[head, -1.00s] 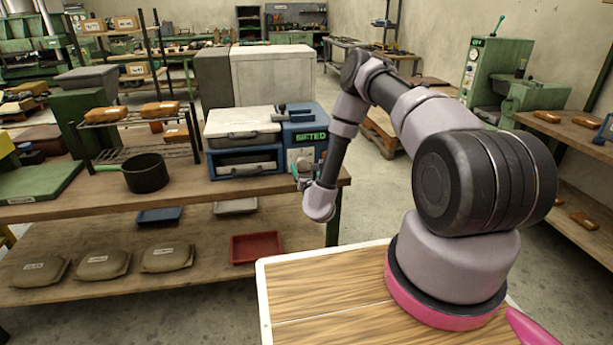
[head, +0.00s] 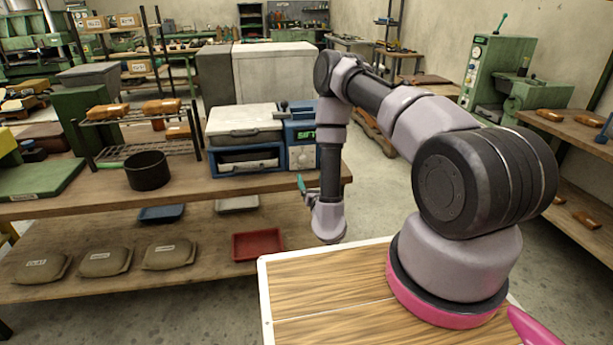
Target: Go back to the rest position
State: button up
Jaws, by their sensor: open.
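My arm reaches from its base up and over to the left, then its forearm hangs down in front of the blue machine marked SIFT. My gripper (head: 302,187) is small in view at the left of the wrist, with a teal fingertip showing, and points away toward the workbench (head: 100,203). It is open, and nothing shows in it. The wrist partly hides it. The blue machine (head: 302,157) stands on the bench behind the forearm, which covers its right side.
A black pan (head: 147,172) and a wire rack (head: 140,145) with brown rolls stand on the bench. Grey sacks (head: 105,262) and a red tray (head: 258,246) lie on the lower shelf. My wooden base top is clear. Open floor lies right of the bench.

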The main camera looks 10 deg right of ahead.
jog(key=w+a+r+n+y, duration=0.2)
jog(key=a+r+n+y, duration=0.3)
jog(key=r, duration=0.5)
jog(key=w+a+r+n+y, duration=0.2)
jog(key=a+r+y, duration=0.45)
jog(key=r, duration=0.35)
jog(key=s+a+r+n+g+y, duration=0.35)
jog(key=s+r+n+g, duration=0.2)
jog(key=r, duration=0.25)
jog(key=s+a+r+n+g+y, duration=0.3)
jog(key=s+r+n+g+y, duration=0.2)
jog(key=r+n+g, duration=0.3)
jog(key=s+d+r+n+g+h, duration=0.3)
jog(key=s+n+h, duration=0.15)
jog(key=s, duration=0.45)
jog(key=s+d+r+n+g+h, duration=0.35)
jog(key=s+n, duration=0.25)
jog(key=s, duration=0.2)
jog(key=s+d+r+n+t+h, duration=0.1)
jog(key=d+t+h, duration=0.3)
jog(key=d, duration=0.4)
jog(key=s+d+r+n+t+h, duration=0.1)
jog(key=s+d+r+t+h, duration=0.2)
jog(key=d, duration=0.6)
jog(key=t+h, duration=0.2)
jog(key=h, duration=0.1)
jog(key=shift+s+d+r+n, duration=0.15)
jog(key=shift+s+r+n, duration=0.05)
jog(key=shift+s+n, duration=0.2)
